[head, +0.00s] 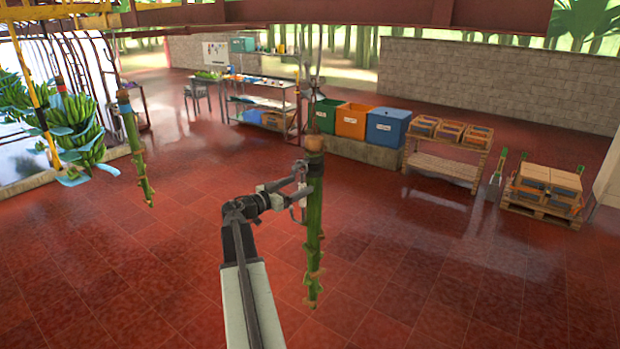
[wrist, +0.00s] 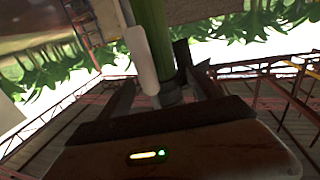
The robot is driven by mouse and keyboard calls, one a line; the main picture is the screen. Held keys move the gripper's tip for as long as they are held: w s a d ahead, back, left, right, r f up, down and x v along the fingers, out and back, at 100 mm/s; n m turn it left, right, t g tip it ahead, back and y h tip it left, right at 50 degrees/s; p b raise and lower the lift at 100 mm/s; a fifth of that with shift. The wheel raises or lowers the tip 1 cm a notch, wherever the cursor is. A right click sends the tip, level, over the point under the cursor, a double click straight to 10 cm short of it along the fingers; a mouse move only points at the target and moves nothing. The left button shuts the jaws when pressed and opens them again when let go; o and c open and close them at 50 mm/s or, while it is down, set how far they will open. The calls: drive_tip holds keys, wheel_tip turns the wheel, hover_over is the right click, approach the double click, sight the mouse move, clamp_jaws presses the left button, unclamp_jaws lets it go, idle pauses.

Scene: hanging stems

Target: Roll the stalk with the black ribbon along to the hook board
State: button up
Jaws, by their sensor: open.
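A bare green stalk (head: 315,235) with a brown top hangs upright in the middle of the head view, close to my gripper (head: 303,188). My gripper is open at the stalk's upper part. In the wrist view the green stalk (wrist: 151,25) shows beside a pale finger; I cannot tell whether they touch. A dark band (wrist: 170,96) shows low there, but I cannot tell whether it is a ribbon. A second bare stalk (head: 137,155) with a blue band near its top hangs to the left. I cannot clearly make out the hook board.
Green banana bunches (head: 78,130) hang at the far left beside a yellow post (head: 35,85). A work table (head: 262,95), coloured bins (head: 351,121), a crate rack (head: 446,150) and a loaded pallet (head: 545,190) stand at the back. The red tiled floor (head: 430,270) is clear around the stalk.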

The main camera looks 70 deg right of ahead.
sight(308, 180)
drive_tip(key=x, duration=0.6)
drive_tip(key=shift+s+d, duration=0.15)
drive_tip(key=shift+d, duration=0.1)
clamp_jaws()
